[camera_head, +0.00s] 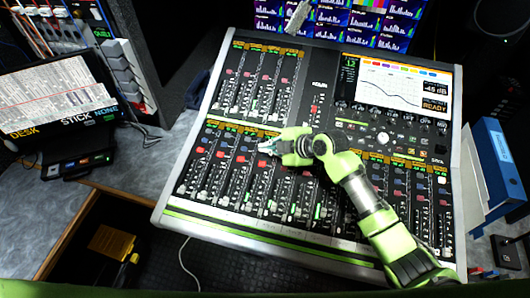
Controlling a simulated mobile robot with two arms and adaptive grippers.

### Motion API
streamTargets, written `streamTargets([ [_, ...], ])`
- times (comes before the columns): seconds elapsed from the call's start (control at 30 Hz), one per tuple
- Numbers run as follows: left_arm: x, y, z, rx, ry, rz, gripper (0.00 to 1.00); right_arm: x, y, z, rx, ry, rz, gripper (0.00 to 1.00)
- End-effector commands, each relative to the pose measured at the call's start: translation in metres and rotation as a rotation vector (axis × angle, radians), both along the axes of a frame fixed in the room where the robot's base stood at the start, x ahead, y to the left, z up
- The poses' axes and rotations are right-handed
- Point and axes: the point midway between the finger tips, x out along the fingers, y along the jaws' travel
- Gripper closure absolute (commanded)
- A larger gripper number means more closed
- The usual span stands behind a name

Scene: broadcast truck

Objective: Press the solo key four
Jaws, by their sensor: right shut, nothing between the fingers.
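A mixing console (300,241) fills the middle of the view, with several channel strips of faders and small coloured keys. My right gripper (266,147) is over the upper part of the lower left fader bank. Its fingers are shut, empty, and point left, close to the row of small keys. I cannot tell whether the fingertips touch a key. Key labels are too small to read, so solo key four cannot be singled out. The gripper and forearm cover some strips in the middle and to the right. My left gripper is not in view.
The console's screen (402,84) shows a curve at the upper right. A blue binder (492,160) stands at the right edge. Monitors with bar graphs (330,17) are behind.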

Motion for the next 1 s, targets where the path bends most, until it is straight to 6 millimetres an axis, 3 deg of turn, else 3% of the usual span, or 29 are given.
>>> streamTargets([
  [1.0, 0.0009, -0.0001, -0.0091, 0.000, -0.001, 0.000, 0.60, 0.0012, -0.0003, -0.0090, 0.000, 0.000, 0.000, 1.00],
])
